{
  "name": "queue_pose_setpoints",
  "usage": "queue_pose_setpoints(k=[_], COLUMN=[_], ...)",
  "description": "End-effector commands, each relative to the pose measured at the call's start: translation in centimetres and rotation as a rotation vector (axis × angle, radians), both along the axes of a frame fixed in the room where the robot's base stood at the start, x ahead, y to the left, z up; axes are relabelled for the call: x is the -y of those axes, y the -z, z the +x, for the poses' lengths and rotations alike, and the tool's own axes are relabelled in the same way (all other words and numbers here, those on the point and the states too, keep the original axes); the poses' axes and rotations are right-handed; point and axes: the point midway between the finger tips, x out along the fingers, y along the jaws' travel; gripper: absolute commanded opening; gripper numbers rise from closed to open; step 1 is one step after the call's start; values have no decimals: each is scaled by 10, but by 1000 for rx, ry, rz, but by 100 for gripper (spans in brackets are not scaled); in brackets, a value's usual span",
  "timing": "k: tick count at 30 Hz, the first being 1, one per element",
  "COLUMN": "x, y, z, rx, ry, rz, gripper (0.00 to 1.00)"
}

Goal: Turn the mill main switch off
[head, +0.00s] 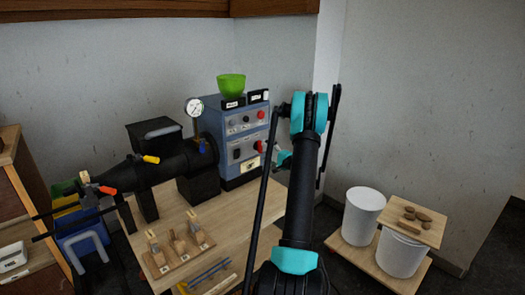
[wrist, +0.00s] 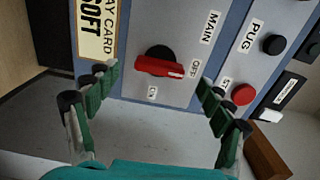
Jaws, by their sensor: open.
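The main switch (wrist: 158,64) is a red bar handle on a black round base, set in a grey panel marked MAIN, OFF and ON. Its white-marked end lies close to the OFF label; the ON label is below the base. The switch also shows in the head view (head: 236,154) on the front of the blue mill control box (head: 213,118). My gripper (wrist: 158,78) is open and empty in the wrist view, its green-padded fingers on either side of the switch and apart from it. In the head view my arm hides most of the gripper.
A red button (wrist: 242,94) and a black button (wrist: 274,44) are right of the switch in the wrist view. A cream plaque (wrist: 96,28) is at left. A green bowl (head: 231,86) tops the box. White buckets (head: 362,215) stand at right.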

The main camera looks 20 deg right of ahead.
Motion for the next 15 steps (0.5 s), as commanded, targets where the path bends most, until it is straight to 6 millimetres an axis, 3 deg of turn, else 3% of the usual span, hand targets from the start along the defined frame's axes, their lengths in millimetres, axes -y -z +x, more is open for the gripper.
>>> queue_pose_setpoints(k=[9, 15], x=[22, 27], y=[0, 0], z=[-58, -75], rx=[0, 0], ry=[2, 0], rz=[0, -1], gripper=[81, 81])
